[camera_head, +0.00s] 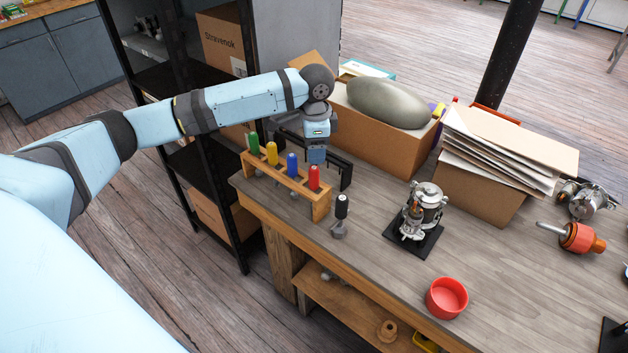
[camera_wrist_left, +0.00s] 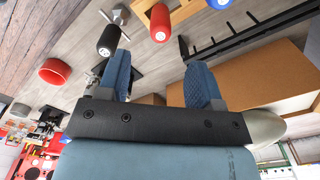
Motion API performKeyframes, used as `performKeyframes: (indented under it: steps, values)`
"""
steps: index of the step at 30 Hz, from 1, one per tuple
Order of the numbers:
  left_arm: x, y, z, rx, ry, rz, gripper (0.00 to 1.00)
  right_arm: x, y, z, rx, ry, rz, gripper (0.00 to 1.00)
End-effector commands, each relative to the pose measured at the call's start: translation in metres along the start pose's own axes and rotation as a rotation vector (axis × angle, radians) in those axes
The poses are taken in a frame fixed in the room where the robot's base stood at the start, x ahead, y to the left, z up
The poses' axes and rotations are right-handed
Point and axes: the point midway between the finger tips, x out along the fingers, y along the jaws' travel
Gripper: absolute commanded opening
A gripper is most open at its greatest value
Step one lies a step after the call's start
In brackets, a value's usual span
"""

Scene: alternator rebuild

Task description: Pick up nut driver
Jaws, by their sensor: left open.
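A wooden rack (camera_head: 283,181) at the table's left end holds upright drivers with green (camera_head: 253,140), yellow (camera_head: 272,153), blue (camera_head: 292,164) and red (camera_head: 314,178) handles. A black-handled tool (camera_head: 341,206) stands apart, just right of the rack. I cannot tell which one is the nut driver. My left gripper (camera_head: 316,155) is open and empty, above and behind the rack's red-handled end. In the left wrist view its fingers (camera_wrist_left: 160,82) are spread, with the red handle (camera_wrist_left: 160,22) and the black handle (camera_wrist_left: 108,38) beyond them. My right gripper is out of view.
A black bracket rail (camera_head: 345,172) stands behind the rack. Cardboard boxes (camera_head: 385,140) line the back. An alternator on a black plate (camera_head: 415,235), a red bowl (camera_head: 447,298) and a red-orange part with a shaft (camera_head: 578,238) stand to the right. The table's middle is mostly clear.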

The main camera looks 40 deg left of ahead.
Motion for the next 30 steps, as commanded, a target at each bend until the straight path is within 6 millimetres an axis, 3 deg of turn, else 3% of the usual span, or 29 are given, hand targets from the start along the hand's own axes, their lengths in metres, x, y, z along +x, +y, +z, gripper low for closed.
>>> performKeyframes:
  steps: [4,13,21,30]
  values:
    - [0.028,0.0,0.0,-0.001,0.0,0.001,0.6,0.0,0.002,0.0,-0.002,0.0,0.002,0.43]
    - [0.053,0.001,0.001,-0.001,0.0,0.001,0.6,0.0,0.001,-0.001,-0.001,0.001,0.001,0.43]
    - [0.09,0.0,0.002,0.0,0.0,-0.001,0.6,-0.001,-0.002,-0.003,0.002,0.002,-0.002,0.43]
    - [0.096,0.001,0.002,0.001,0.001,-0.001,0.6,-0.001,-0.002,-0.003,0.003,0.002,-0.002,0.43]
